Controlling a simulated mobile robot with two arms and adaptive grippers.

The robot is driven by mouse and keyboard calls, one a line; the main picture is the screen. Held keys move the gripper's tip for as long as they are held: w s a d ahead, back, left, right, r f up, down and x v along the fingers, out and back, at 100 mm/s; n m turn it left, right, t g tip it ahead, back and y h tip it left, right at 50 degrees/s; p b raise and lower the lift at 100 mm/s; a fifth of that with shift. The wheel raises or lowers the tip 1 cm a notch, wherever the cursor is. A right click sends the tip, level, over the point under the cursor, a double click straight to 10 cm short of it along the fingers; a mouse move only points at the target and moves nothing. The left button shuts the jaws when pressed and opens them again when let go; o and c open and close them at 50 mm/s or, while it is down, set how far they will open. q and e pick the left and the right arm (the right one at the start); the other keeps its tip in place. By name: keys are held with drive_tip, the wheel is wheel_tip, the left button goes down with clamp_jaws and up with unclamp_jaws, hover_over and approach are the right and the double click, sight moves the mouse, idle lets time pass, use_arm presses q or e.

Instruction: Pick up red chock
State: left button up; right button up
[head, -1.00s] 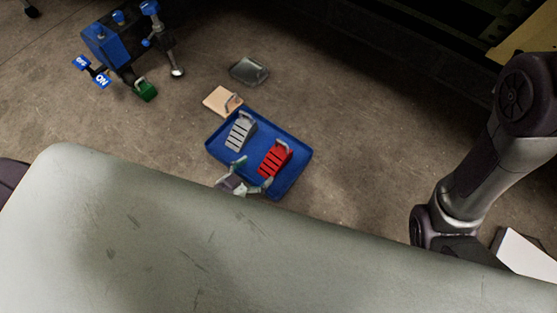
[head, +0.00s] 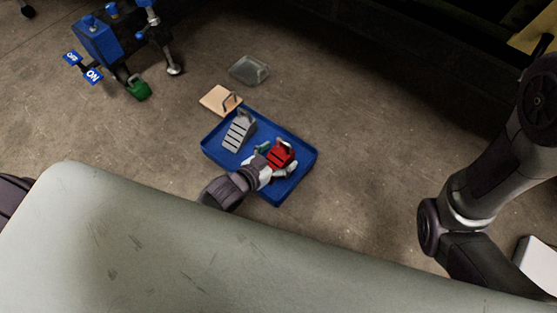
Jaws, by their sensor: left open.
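The red chock (head: 281,153) has a ribbed sloping face and a handle. It sits in the right part of a blue tray (head: 213,151) on the floor. My left gripper (head: 277,160) is open over the tray, at the lower left of the red chock, with its fingers at either side of it. It covers the chock's lower part, and I cannot tell whether it touches it. A grey ribbed chock (head: 237,134) with a handle sits in the tray's left part. My right gripper is not in view; only its arm shows at the right.
A tan block with a handle (head: 218,99) and a clear grey block (head: 249,69) lie behind the tray. A blue machine with ON and OFF labels (head: 101,42) and a green padlock-like piece (head: 138,91) stand upper left. Bare floor lies right of the tray.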

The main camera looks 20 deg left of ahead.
use_arm(q)
drive_tip(key=shift+r, duration=0.1)
drive_tip(key=c, duration=1.5)
